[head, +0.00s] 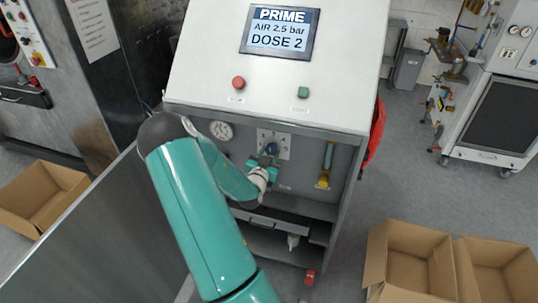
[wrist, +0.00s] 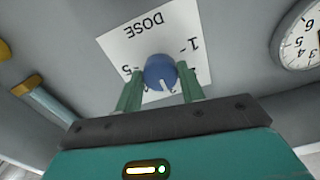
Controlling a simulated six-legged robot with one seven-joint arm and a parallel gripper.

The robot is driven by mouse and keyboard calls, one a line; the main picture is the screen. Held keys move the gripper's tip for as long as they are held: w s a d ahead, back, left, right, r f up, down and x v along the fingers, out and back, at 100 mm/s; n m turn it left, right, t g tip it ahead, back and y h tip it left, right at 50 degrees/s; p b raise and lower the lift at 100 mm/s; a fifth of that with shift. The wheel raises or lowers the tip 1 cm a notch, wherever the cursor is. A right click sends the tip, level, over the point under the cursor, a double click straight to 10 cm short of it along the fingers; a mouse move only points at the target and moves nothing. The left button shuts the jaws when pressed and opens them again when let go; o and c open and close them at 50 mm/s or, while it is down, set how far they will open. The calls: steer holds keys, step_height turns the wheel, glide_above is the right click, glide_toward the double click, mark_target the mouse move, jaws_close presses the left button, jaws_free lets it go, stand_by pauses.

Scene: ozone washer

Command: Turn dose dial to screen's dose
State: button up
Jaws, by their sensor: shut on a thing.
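The screen (head: 279,30) on the sloped panel reads PRIME, AIR 2.5 bar, DOSE 2. The blue dose dial (head: 271,148) is on a pale plate in the recessed front below it. In the wrist view the dial (wrist: 159,70) sits on the white DOSE plate (wrist: 150,40), seen upside down. The dial's white pointer faces down and slightly right in that view. My gripper (wrist: 159,80) is shut on the dial, one green finger on each side; it also shows in the head view (head: 266,160).
A pressure gauge (head: 221,130) is left of the dial, and a yellow-and-blue fitting (head: 326,166) is right of it. A red button (head: 238,83) and a green button (head: 303,92) are on the panel above. Open cardboard boxes (head: 420,255) stand on the floor at right.

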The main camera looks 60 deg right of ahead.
steer(key=shift+n, duration=0.3)
steer(key=n, duration=0.4)
steer(key=shift+n, duration=0.3)
steer(key=n, duration=0.4)
steer(key=shift+s+n, duration=0.1)
steer(key=shift+n, duration=0.2)
steer(key=o, duration=1)
steer(key=shift+a, duration=0.1)
steer(key=a, duration=0.4)
steer(key=s+a, duration=0.1)
steer(key=a, duration=0.4)
steer(key=s+a, duration=0.1)
steer(key=a, duration=0.3)
steer(key=shift+a, duration=0.25)
